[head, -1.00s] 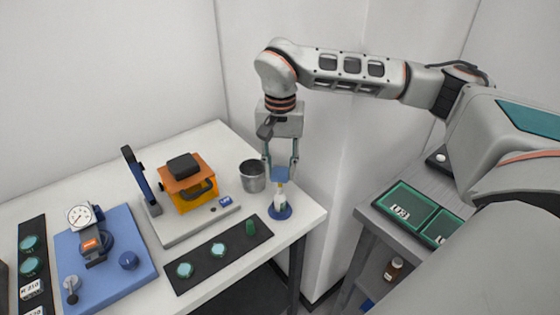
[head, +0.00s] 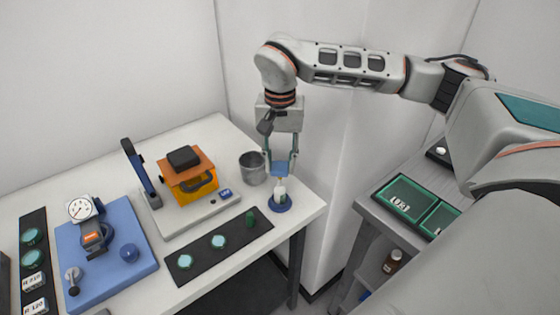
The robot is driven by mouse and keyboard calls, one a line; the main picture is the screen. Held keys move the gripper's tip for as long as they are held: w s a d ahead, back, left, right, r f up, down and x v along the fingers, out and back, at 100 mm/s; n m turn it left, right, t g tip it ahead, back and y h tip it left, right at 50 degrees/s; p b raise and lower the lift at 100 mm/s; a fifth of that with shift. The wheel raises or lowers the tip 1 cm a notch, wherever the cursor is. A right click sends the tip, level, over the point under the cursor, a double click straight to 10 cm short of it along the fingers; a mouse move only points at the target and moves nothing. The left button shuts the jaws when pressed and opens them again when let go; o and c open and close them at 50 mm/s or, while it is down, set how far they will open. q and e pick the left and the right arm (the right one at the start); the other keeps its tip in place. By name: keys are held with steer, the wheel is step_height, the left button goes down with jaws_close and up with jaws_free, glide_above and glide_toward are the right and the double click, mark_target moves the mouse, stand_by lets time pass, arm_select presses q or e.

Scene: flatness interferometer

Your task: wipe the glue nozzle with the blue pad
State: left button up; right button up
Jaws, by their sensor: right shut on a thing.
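The blue pad (head: 280,168) is held between the fingertips of my right gripper (head: 280,163), which points straight down. My right gripper is shut on the pad. The glue bottle (head: 280,193), small and white, stands upright on a round blue base (head: 281,206) near the right end of the white table. The pad is right at the bottle's top and hides the nozzle; I cannot tell whether they touch. My left gripper is not in view.
A grey metal cup (head: 252,168) stands just left of the gripper. A black strip (head: 201,251) with teal discs and a green piece lies in front. An orange device (head: 188,176) and a blue gauge plate (head: 122,275) are further left. A grey side table (head: 372,200) holds green trays.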

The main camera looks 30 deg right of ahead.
steer(key=shift+f, duration=0.4)
stand_by(0.7)
steer(key=shift+a, duration=0.4)
steer(key=shift+d, duration=0.15)
steer(key=shift+d, duration=0.55)
steer(key=shift+a, duration=0.15)
steer(key=shift+a, duration=0.55)
steer(key=shift+d, duration=0.1)
steer(key=shift+d, duration=0.65)
steer(key=shift+a, duration=0.2)
